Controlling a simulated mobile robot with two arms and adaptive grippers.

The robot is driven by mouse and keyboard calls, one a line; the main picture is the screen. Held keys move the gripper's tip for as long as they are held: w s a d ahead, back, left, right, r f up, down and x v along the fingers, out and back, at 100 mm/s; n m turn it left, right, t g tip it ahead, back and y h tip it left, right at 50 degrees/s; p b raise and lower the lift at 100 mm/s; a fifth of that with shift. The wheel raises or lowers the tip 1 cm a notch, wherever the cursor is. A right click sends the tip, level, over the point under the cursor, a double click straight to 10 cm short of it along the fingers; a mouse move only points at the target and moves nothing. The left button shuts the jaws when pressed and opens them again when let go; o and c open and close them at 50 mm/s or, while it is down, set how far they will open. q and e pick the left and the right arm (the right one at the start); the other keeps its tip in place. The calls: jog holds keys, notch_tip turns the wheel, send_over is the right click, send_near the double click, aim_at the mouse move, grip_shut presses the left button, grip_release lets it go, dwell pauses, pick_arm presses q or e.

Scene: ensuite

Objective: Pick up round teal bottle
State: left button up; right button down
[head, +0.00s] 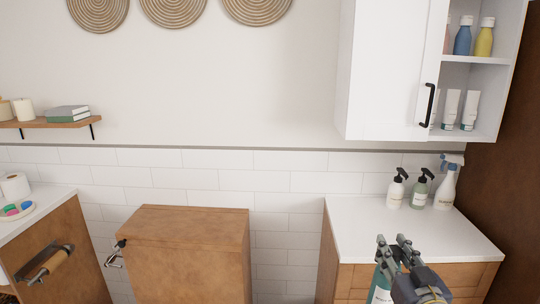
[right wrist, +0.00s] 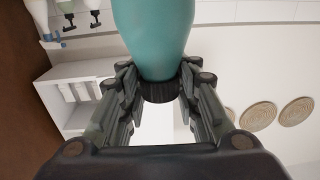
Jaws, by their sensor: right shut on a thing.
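The round teal bottle (right wrist: 155,35) has a black cap (right wrist: 160,92) and fills the upper middle of the right wrist view. My right gripper (right wrist: 160,85) is shut on it around the cap and neck, with a finger on each side. In the head view the teal bottle (head: 380,286) shows at the bottom right, partly hidden by my right gripper (head: 396,242). It is held in front of the counter cabinet. The bottle's lower end is outside both frames. My left gripper is not in view.
A white countertop (head: 400,227) holds several spray and pump bottles (head: 421,190) at its back. A white wall cabinet (head: 385,70) with open shelves hangs above. A wooden cistern box (head: 185,250) stands left of the counter, with a gap between them.

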aim_at(379, 284)
jog(key=shift+y, duration=0.3)
jog(key=s+a+f, duration=0.4)
jog(key=f, duration=0.1)
jog(key=shift+s, duration=0.3)
jog(key=s+a+f, duration=0.3)
jog(key=s, duration=0.5)
jog(key=shift+a, duration=0.4)
